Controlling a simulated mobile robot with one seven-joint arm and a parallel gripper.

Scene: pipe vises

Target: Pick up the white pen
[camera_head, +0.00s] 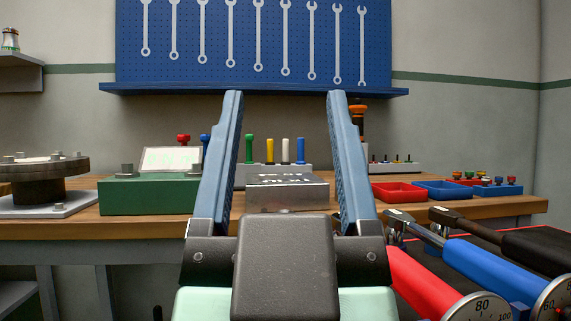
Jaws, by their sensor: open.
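The white pen (285,151) stands upright in a grey holder (310,169) at the back of the wooden workbench. It is between a yellow pen (270,150) on its left and a blue pen (300,150) on its right. A green pen (249,149) stands further left. My gripper (284,95) is in the foreground with its two blue fingers wide apart and nothing between them. The white pen shows in the gap between the fingers, farther off than they are. The pen's lower end is hidden in the holder.
A metal block (288,192) sits on the bench in front of the holder. A green box (150,194) is to the left. A red tray (398,192) and a blue tray (443,190) are to the right. Red and blue-handled tools lie at the lower right.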

